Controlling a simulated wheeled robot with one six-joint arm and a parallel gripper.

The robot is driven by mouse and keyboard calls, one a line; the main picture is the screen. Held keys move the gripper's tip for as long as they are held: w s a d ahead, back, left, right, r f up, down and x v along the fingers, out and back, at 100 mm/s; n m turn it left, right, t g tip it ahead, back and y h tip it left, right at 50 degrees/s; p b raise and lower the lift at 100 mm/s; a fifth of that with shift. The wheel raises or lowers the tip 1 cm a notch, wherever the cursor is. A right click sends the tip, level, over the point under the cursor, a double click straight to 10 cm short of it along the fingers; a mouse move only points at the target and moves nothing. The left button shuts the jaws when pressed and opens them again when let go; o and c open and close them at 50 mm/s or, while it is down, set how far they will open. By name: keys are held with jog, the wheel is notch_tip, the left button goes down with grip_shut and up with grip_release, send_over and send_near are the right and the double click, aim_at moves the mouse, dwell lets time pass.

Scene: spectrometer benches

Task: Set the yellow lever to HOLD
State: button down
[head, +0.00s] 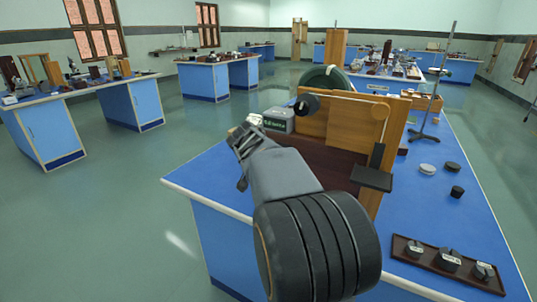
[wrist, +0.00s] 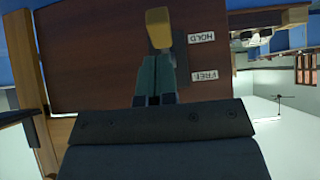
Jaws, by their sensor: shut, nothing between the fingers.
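In the wrist view the yellow lever (wrist: 159,28) stands out from a dark brown panel (wrist: 95,60), with a dark grey strip behind it. Two white labels beside it read upside down: HOLD (wrist: 202,38) and FREE (wrist: 205,75). The lever's yellow end is nearer the HOLD label's level than the FREE label's. My gripper (wrist: 154,62) is shut and empty, its fingertips just below the lever in the picture; I cannot tell whether they touch it. In the head view my gripper (head: 243,137) is left of the wooden apparatus (head: 345,122); the lever is not visible there.
A grey-green labelled box (head: 278,120) stands close to my gripper. The blue bench (head: 440,205) also carries a stand (head: 437,95), small dark weights (head: 457,192) and a brown tray (head: 445,265). Open floor lies to the left.

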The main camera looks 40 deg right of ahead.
jog(key=shift+w+a+r, duration=0.1)
jog(key=shift+r, duration=0.05)
jog(key=shift+r+p, duration=0.4)
jog(key=shift+r, duration=0.25)
jog(key=shift+a+r, duration=0.1)
jog(key=p+v, duration=0.1)
jog(key=v, duration=1.2)
jog(key=shift+a+p, duration=0.3)
jog(key=shift+a, duration=0.05)
